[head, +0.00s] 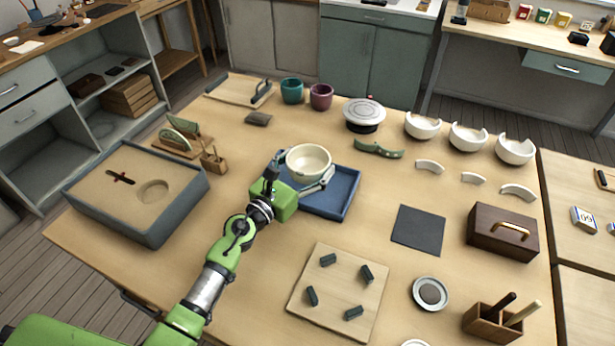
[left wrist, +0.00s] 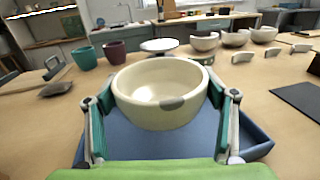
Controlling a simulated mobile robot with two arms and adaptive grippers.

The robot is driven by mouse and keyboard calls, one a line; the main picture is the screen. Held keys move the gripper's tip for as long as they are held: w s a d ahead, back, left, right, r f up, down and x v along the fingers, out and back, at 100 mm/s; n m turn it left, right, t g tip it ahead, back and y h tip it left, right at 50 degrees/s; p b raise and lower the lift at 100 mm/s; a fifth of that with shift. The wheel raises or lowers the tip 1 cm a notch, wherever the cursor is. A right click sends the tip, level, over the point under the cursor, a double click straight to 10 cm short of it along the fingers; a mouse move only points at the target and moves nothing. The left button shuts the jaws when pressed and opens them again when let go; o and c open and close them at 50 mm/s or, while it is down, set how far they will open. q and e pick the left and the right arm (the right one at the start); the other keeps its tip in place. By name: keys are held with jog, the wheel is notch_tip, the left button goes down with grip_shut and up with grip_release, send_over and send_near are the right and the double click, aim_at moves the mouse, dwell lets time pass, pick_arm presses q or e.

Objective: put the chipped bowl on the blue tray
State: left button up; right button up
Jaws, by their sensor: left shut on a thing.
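A cream bowl (head: 308,162) is between the fingers of my left gripper (head: 304,168), which is shut on its sides. In the left wrist view the bowl (left wrist: 160,95) is upright, with a grey patch on its near rim. The blue tray (head: 345,208) lies under and in front of the bowl; it also shows in the left wrist view (left wrist: 255,151). The bowl overlaps the tray's back part; I cannot tell whether its base touches the tray. Several white bowls with notched rims, one of them here (head: 422,126), stand at the back right. My right gripper is not in view.
Teal (head: 292,91) and purple (head: 321,97) cups and a round turntable (head: 364,112) stand behind. A grey-walled box (head: 150,226) is at left. A board with dark blocks (head: 337,292) lies in front, a dark mat (head: 418,230) and wooden box (head: 502,232) at right.

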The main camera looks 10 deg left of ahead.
aim_at(308, 167)
pick_arm(q)
jog(key=f+b, duration=0.2)
jog(key=f, duration=0.1)
jog(key=shift+w+f, duration=0.15)
jog(key=shift+w, duration=0.05)
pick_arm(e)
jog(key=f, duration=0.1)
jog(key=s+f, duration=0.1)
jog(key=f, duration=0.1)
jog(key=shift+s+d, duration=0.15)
pick_arm(q)
jog(key=shift+a, duration=0.1)
jog(key=shift+f, duration=0.2)
jog(key=o, duration=1)
jog(key=shift+o, duration=0.2)
jog(key=shift+r, duration=0.1)
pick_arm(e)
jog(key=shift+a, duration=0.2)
